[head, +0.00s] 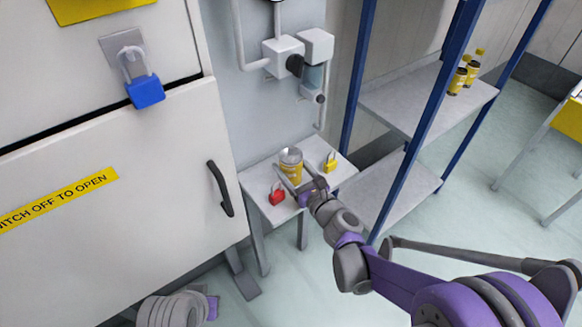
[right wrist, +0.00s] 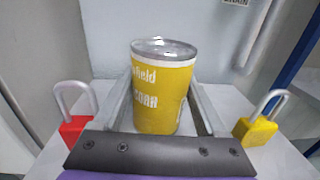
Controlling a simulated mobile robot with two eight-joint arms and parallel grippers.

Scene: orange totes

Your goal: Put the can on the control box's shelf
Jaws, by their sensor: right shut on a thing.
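The yellow can (head: 291,170) with a silver lid is upright at the small grey shelf (head: 261,179) below the control box's pipes. In the right wrist view, the can (right wrist: 163,90) stands between the two fingers. My right gripper (head: 296,186) is shut on the can, reaching in from the lower right. Whether the can's base touches the shelf or is just above it, I cannot tell. My left gripper does not show.
On the shelf, a red padlock (head: 277,194) is left of the can and a yellow padlock (head: 330,163) right of it. A blue-post rack (head: 405,100) with yellow bottles (head: 463,74) stands to the right. A grey cabinet (head: 110,190) with a blue padlock (head: 145,91) is left.

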